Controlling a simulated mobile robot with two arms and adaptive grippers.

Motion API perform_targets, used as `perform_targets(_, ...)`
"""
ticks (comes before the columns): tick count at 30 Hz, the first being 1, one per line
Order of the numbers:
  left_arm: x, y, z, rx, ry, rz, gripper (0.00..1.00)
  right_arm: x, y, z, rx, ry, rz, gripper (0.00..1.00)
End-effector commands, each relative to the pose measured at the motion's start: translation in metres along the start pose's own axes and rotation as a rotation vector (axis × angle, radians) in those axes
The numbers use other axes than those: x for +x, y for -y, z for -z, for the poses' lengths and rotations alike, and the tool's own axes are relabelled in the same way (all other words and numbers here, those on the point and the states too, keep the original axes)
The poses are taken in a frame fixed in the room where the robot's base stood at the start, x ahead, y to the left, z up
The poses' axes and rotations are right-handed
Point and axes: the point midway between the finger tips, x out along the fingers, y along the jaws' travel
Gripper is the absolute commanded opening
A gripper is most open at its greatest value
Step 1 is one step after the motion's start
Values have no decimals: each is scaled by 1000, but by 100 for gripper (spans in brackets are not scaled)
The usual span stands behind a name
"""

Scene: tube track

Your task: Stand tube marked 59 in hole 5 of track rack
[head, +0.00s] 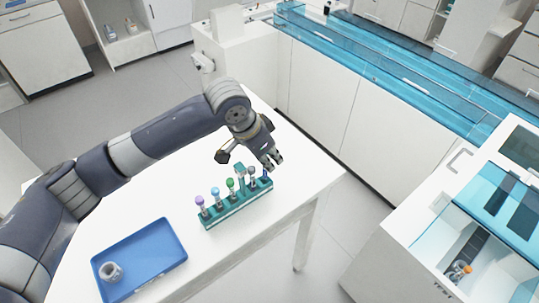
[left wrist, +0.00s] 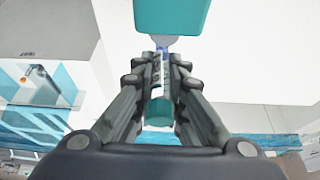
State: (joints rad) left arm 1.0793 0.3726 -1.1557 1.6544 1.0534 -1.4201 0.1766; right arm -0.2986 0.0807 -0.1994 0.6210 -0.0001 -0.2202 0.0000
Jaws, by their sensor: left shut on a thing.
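The teal rack (head: 235,207) stands on the white table and holds a row of upright tubes with coloured caps. A purple-capped tube (head: 200,201), a blue-capped tube (head: 215,192) and a green-capped tube (head: 230,184) fill its left part. My left gripper (head: 271,161) is over the rack's right end. In the left wrist view, the gripper (left wrist: 161,62) is shut on a clear, pale-labelled tube (left wrist: 157,73). A teal part shows between the fingers; I cannot tell whether it is the tube's cap. No number is readable. My right gripper is not in view.
A blue tray (head: 140,258) with a small grey ring-shaped object (head: 111,271) lies at the table's front left. A white machine with a blue clear cover (head: 462,221) stands at the right, with an orange-capped item (head: 467,269) inside. The table's middle left is clear.

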Motion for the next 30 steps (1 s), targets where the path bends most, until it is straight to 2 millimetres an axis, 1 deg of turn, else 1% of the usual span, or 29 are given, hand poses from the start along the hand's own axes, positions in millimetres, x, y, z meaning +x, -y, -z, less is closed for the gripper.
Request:
perform_targets(8,0,0,0,0,0,0,0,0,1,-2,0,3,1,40)
perform_targets(17,3,0,-1,-1,0,-1,0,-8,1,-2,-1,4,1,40)
perform_targets(30,6,0,-2,0,0,0,0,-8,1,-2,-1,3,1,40)
